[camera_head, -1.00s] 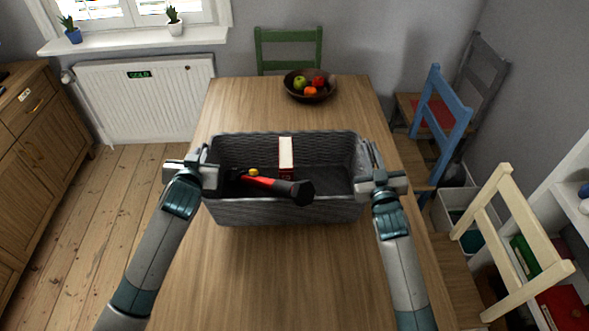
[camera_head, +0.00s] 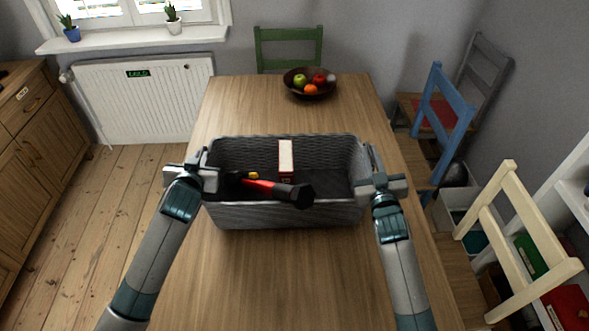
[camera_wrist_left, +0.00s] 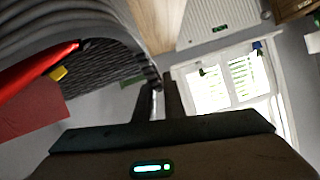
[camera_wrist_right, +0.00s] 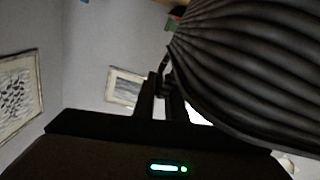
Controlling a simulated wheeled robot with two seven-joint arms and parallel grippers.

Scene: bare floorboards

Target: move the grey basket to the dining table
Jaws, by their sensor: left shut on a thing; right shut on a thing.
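The grey woven basket (camera_head: 284,214) is over the near half of the wooden dining table (camera_head: 290,280). I cannot tell whether its base touches the table top. My left gripper (camera_head: 208,172) is shut on the basket's left end, and the basket wall fills the upper left of the left wrist view (camera_wrist_left: 110,30). My right gripper (camera_head: 366,180) is shut on the right end; the basket also shows in the right wrist view (camera_wrist_right: 245,70).
A dark fruit bowl (camera_head: 310,92) stands at the table's far end, with clear table between it and the basket. A green chair (camera_head: 288,48) is behind the table. Blue (camera_head: 440,115) and cream (camera_head: 515,245) chairs stand along the right side.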

